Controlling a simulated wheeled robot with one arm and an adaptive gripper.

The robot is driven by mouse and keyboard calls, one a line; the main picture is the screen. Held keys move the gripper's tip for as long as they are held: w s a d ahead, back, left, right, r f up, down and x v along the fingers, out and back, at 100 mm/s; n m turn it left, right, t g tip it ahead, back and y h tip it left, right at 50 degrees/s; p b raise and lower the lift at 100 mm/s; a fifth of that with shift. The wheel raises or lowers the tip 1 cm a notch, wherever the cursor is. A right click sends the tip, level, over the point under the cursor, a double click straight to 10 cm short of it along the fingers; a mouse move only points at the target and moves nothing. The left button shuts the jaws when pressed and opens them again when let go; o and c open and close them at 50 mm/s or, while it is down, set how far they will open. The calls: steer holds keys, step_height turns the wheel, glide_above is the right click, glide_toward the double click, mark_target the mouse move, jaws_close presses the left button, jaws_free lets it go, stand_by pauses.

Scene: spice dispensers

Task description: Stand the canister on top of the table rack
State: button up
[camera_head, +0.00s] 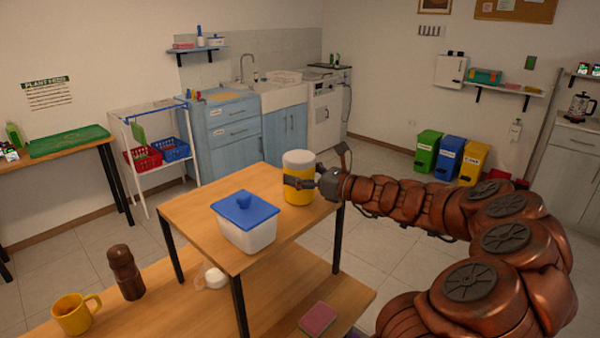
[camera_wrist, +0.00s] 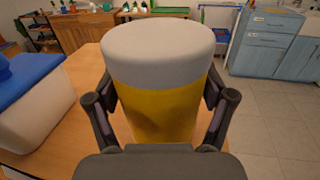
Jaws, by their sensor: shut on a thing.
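The canister (camera_head: 299,190) is yellow with a white lid and is upright at the back right part of the small raised table rack (camera_head: 200,222). My gripper (camera_head: 300,182) is shut on the canister from the right. In the wrist view the canister (camera_wrist: 158,85) fills the middle, with one finger of my gripper (camera_wrist: 160,117) on each side of it. The canister's base is at or just above the rack's top; I cannot tell if it touches. Its lower part is hidden by my gripper in the wrist view.
A white box with a blue lid (camera_head: 246,222) stands on the rack, left of the canister. A brown bottle (camera_head: 125,272), a yellow mug (camera_head: 76,314), a white cup (camera_head: 214,277) and a pink sponge (camera_head: 317,319) are on the lower tabletop. The rack's back left is clear.

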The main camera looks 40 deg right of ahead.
steer(key=shift+f, duration=0.2)
steer(key=o, duration=1.1)
steer(key=shift+o, duration=0.2)
steer(key=shift+r, duration=0.2)
steer(key=b+v, duration=0.2)
steer(key=v, duration=1)
